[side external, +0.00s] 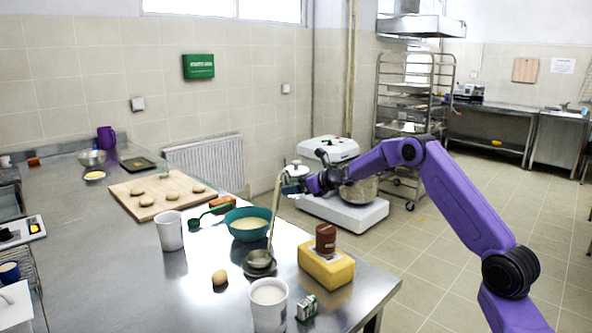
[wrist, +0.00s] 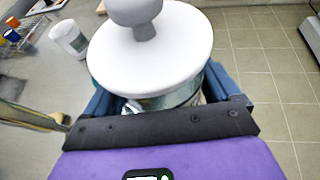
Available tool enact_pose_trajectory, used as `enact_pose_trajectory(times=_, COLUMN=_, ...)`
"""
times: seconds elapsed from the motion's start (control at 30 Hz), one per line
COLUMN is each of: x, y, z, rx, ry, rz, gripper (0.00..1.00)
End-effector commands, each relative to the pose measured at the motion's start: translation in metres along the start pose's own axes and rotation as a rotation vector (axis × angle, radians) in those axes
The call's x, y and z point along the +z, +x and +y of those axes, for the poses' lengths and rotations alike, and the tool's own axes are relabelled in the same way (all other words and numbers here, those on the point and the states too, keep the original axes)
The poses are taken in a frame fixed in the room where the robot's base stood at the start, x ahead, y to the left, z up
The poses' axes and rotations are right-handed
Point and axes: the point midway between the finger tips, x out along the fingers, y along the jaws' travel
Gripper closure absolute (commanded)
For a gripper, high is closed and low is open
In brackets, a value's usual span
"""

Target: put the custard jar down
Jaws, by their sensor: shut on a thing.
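The custard jar has a white lid with a round knob and a clear glass body; it fills the top middle of the wrist view (wrist: 150,48). In the side external view it is small (side external: 294,171), at the end of my purple arm. My gripper (side external: 292,186) is shut on the jar, with its blue fingers (wrist: 160,100) on either side of the glass below the lid. The jar looks upright and held up near the counter's far right edge. Its underside and contents are hidden, and its exact height above the counter is unclear.
A ladle (side external: 275,215) with a tall handle stands close by. A teal bowl (side external: 247,234), white cups (side external: 169,232), an egg (side external: 219,277) and a yellow block (side external: 326,268) stand on the metal counter (side external: 185,300). A mixer (side external: 345,212) stands behind my gripper. Tiled floor lies right of the jar.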

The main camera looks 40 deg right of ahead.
Motion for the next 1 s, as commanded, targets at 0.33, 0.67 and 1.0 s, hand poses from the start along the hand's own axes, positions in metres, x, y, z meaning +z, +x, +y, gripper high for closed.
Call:
enact_pose_trajectory(times=0.33, x=-0.064, y=0.016, z=0.022, rx=0.249, ry=-0.103, rz=0.000, gripper=0.54)
enact_pose_trajectory(times=0.67, x=-0.083, y=0.016, z=0.030, rx=0.311, ry=-0.128, rz=-0.002, gripper=0.54)
enact_pose_trajectory(times=1.0, x=-0.114, y=0.029, z=0.029, rx=0.308, ry=-0.128, rz=-0.001, gripper=0.54)
